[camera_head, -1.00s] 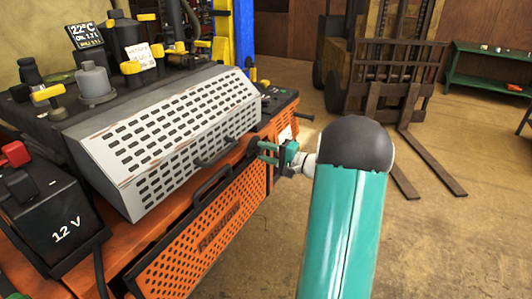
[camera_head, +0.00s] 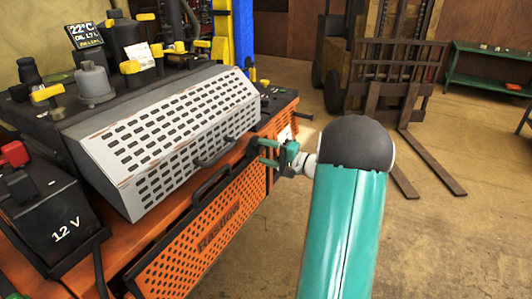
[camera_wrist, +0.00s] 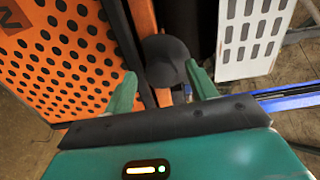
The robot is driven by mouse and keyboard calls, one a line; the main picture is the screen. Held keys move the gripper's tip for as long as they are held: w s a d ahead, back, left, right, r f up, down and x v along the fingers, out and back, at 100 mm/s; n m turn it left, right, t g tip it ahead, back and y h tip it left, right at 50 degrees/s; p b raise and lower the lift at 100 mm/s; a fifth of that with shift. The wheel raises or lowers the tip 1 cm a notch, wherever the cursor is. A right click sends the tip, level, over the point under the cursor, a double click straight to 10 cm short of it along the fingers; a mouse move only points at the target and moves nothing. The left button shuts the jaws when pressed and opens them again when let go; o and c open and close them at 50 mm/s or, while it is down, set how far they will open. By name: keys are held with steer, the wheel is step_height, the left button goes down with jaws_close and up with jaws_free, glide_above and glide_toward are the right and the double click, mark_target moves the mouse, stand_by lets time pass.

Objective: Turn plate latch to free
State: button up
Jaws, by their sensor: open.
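A black rounded knob (camera_wrist: 167,60), which looks like the plate latch, sits at the edge of the orange perforated plate (camera_wrist: 70,50). In the wrist view it lies between and just beyond the fingers of my gripper (camera_wrist: 162,86). I cannot tell whether the fingers touch it. In the head view my open gripper (camera_head: 264,152) is at the far upper corner of the orange plate (camera_head: 205,240), with its fingers pointing left towards the machine. The latch's turn position cannot be made out.
A white slotted cover (camera_head: 170,135) with a dark handle lies above the plate. A black 12 V box (camera_head: 55,215) stands at the left. A forklift (camera_head: 375,60) and a green bench (camera_head: 490,75) stand behind.

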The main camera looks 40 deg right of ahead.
steer(key=v, duration=1.3)
steer(key=shift+s, duration=0.25)
steer(key=shift+r, duration=0.1)
steer(key=w+a+r+n+g+y, duration=0.1)
steer(key=w+a+n+g+y, duration=0.15)
steer(key=a, duration=0.45)
steer(key=w+a+r+n+g+y, duration=0.1)
steer(key=w+a+r+g, duration=0.15)
steer(key=a, duration=0.55)
steer(key=s+a+n+g+h, duration=0.15)
steer(key=a+g, duration=0.25)
steer(key=a, duration=0.4)
steer(key=s+a+n+g, duration=0.3)
steer(key=a, duration=0.6)
steer(key=s+a+r+n+h, duration=0.1)
steer(key=s+a+n+h, duration=0.4)
steer(key=s+a+h, duration=0.3)
steer(key=s+a, duration=0.1)
steer(key=s, duration=0.2)
steer(key=shift+r+n+t, duration=0.3)
steer(key=shift+r+n, duration=0.05)
steer(key=shift+n, duration=0.05)
steer(key=shift+a, duration=0.1)
